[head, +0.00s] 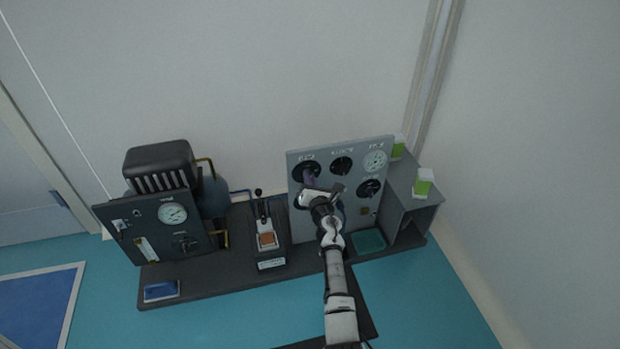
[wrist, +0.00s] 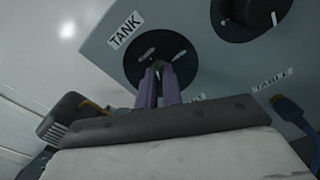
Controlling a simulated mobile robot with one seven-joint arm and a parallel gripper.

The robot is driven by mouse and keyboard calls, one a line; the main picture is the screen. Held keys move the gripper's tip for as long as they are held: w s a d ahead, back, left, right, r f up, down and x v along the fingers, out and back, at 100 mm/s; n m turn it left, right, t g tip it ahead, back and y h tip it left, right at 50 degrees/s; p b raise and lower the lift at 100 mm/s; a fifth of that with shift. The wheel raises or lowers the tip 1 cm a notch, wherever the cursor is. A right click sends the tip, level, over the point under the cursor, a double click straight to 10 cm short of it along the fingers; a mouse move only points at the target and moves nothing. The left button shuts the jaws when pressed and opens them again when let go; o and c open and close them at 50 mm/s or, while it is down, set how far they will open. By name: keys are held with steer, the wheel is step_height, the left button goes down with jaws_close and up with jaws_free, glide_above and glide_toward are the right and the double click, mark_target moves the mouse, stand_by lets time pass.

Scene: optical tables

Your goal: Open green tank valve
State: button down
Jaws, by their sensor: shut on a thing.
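The tank valve is a round black dial (wrist: 182,58) with white marks, under a label reading TANK (wrist: 125,30). In the head view the dial (head: 303,168) is at the upper left of the grey panel (head: 297,222). My gripper (wrist: 160,72) has its two purple fingers close together at the middle of the dial, shut on the valve's knob. The fingers hide most of the knob. In the head view my gripper (head: 309,179) reaches the dial from below. I see no green on the valve.
Another black dial (head: 341,166), a white gauge (head: 375,161) and a lower black dial (head: 370,188) share the panel. A lever device (head: 266,240) and a dark machine (head: 160,215) stand to the left. A grey box (head: 405,190) with green-and-white items is at the right.

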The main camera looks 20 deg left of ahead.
steer(key=m+p, duration=0.3)
steer(key=m, duration=0.9)
steer(key=shift+w+m, duration=0.15)
steer(key=shift+m, duration=0.15)
steer(key=shift+d, duration=0.1)
stand_by(0.3)
steer(key=c, duration=1.6)
jaws_free()
steer(key=shift+f, duration=0.15)
steer(key=shift+o, duration=0.2)
steer(key=p+v, duration=1)
steer(key=v, duration=0.3)
steer(key=shift+s+d, duration=0.25)
steer(key=shift+s, duration=0.1)
